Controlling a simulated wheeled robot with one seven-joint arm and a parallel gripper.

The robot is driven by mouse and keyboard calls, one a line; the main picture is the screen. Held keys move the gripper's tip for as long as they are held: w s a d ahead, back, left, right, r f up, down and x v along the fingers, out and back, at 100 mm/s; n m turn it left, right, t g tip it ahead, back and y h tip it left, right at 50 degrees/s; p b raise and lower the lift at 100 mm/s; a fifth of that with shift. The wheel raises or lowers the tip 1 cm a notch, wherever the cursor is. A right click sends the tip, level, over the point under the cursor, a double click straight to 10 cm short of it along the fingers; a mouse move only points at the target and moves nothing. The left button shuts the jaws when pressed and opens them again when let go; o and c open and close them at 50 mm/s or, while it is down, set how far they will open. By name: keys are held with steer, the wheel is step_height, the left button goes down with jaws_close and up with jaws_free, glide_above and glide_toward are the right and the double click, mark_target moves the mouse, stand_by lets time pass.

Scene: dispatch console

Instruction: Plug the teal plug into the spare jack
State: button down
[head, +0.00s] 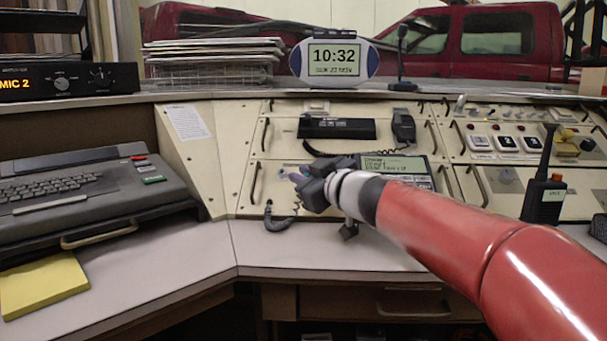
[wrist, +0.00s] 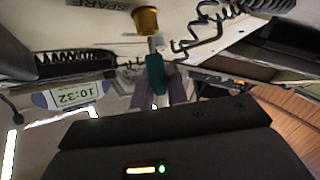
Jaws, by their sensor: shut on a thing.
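My gripper (head: 297,174) is at the sloped console panel in the head view, left of a grey display unit. In the wrist view its two purple fingers are shut on the teal plug (wrist: 155,73). The plug's grey metal tip points up the picture at a brass-coloured jack (wrist: 146,20) beside a "SPARE" label (wrist: 98,3). The tip is very close to the jack's lower edge; I cannot tell whether they touch or whether it has entered. In the head view my gripper hides the plug and jack.
A dark coiled cord (wrist: 200,35) runs near the plug in the wrist view. The front desk (head: 200,265) has clear room.

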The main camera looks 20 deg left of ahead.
steer(key=shift+w+f+p, duration=0.3)
steer(key=shift+f+p, duration=0.1)
steer(key=shift+f, duration=0.15)
stand_by(1.9)
steer(key=shift+w+d+f+p, duration=0.1)
steer(key=shift+w+f+p, duration=0.05)
steer(key=shift+f, duration=0.4)
steer(key=shift+w+f+p, duration=0.1)
steer(key=shift+f+p, duration=0.05)
steer(key=shift+f, duration=0.35)
stand_by(2.3)
steer(key=c, duration=1.3)
jaws_free()
steer(key=shift+d, duration=0.1)
steer(key=shift+s+d, duration=0.1)
steer(key=shift+d, duration=0.2)
steer(key=v, duration=0.2)
steer(key=r+v, duration=0.1)
steer(key=v, duration=0.1)
steer(key=p+v, duration=0.1)
steer(key=v, duration=0.1)
steer(key=shift+s+d+r, duration=0.15)
steer(key=shift+s+r, duration=0.1)
steer(key=shift+r, duration=0.05)
steer(key=shift+s+d+r, duration=0.2)
steer(key=shift+s+d, duration=0.05)
steer(key=shift+s, duration=0.25)
